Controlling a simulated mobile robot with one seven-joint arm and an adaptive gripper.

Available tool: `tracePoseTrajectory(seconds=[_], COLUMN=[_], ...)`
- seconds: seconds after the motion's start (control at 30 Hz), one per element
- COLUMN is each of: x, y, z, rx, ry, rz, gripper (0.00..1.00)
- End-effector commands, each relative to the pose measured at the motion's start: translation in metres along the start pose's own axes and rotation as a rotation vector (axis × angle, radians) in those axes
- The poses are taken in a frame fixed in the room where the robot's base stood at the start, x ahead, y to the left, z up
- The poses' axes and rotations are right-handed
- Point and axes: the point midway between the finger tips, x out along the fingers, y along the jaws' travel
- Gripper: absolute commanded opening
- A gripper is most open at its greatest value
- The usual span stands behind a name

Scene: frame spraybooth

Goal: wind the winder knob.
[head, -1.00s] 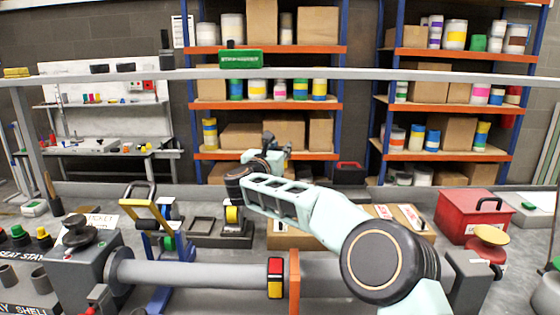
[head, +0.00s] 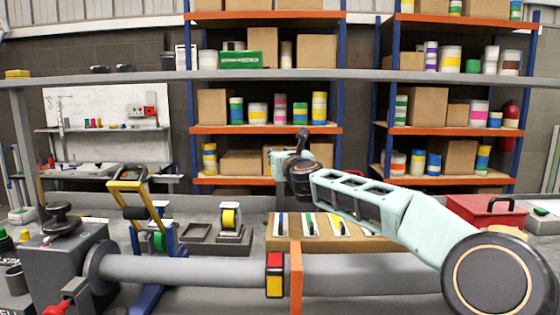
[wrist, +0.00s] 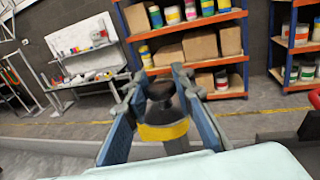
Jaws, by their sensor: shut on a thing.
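A black round knob (head: 62,212) stands on top of a grey box (head: 65,262) at the left of the bench in the head view; I cannot confirm it is the winder knob. My gripper (head: 302,138) is up above the bench near the middle, well to the right of that knob and apart from it. In the wrist view my gripper (wrist: 158,82) has its two blue-grey fingers around a dark piece with a yellow band (wrist: 163,131). I cannot tell what this piece is. No bench surface shows close to the fingertips.
A thick grey roller (head: 185,269) runs across the front, with an orange plate (head: 296,278). A yellow-handled lever (head: 128,187) stands behind it. A cardboard tray (head: 366,243) and a red box (head: 484,211) are to the right. A grey rail (head: 130,78) crosses above the bench.

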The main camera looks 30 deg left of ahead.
Motion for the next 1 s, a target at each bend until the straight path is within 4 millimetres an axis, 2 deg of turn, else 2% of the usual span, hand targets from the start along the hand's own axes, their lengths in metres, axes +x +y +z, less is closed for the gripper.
tracePoseTrajectory(seconds=[0.6,0.63,0.73,1.0], x=[0.0002,0.0002,0.0002,0.0002], y=[0.0000,0.0001,0.0001,0.0000], z=[0.0007,0.0008,0.0007,0.0003], rx=[0.002,0.002,0.001,0.001], ry=[-0.001,-0.001,-0.001,0.000], rz=[0.035,0.035,0.035,0.035], gripper=[0.00,0.26,0.37,0.39])
